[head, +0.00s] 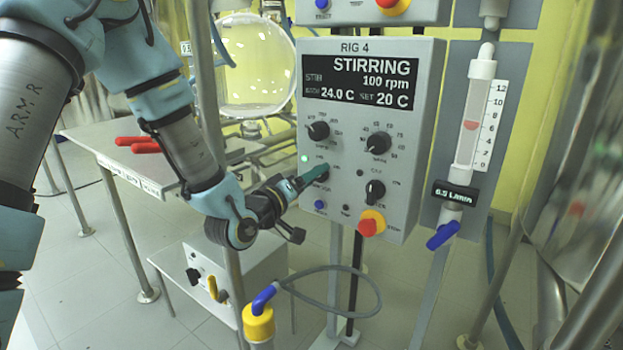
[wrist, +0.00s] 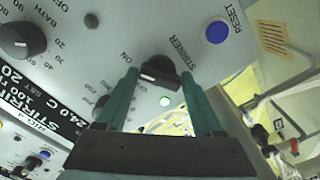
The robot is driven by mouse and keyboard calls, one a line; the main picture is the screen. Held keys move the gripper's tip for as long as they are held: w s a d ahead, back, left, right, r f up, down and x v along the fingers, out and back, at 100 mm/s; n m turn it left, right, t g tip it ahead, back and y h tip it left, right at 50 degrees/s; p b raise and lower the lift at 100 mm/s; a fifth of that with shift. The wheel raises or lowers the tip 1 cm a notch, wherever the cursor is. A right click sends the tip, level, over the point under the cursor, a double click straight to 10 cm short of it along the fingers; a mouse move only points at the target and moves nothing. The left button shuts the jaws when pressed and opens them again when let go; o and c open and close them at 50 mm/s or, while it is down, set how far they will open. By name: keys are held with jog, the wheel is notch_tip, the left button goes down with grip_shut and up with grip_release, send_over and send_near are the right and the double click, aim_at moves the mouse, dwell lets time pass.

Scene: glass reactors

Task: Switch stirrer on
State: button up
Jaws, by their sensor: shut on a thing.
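The stirrer knob (wrist: 161,72) is black with a white mark, on the grey RIG 4 control box (head: 420,110). My gripper (head: 317,174) reaches the box's lower left, its teal fingers shut on the knob. In the wrist view the two fingers of my gripper (wrist: 158,76) lie on either side of it, below the STIRRER label. An ON label stands left of the knob. A green lamp (head: 304,158) is lit nearby. The display (head: 372,83) reads STIRRING, 100 rpm, 24.0 C, set 20 C.
Other black knobs (head: 377,143) and a red-and-yellow stop button (head: 370,222) are on the box. A blue reset button (wrist: 216,32) sits close to my fingers. A flowmeter (head: 474,115) stands right; a metal post (head: 210,100) stands near my arm.

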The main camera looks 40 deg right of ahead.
jog(key=shift+f+m+b, duration=0.2)
jog(key=shift+m+b, duration=0.6)
jog(key=shift+b, duration=0.05)
jog(key=shift+r+m+b, duration=0.2)
jog(key=shift+m+b, duration=0.35)
jog(key=shift+m, duration=0.45)
jog(key=shift+c, duration=0.3)
jog(key=o, duration=1.4)
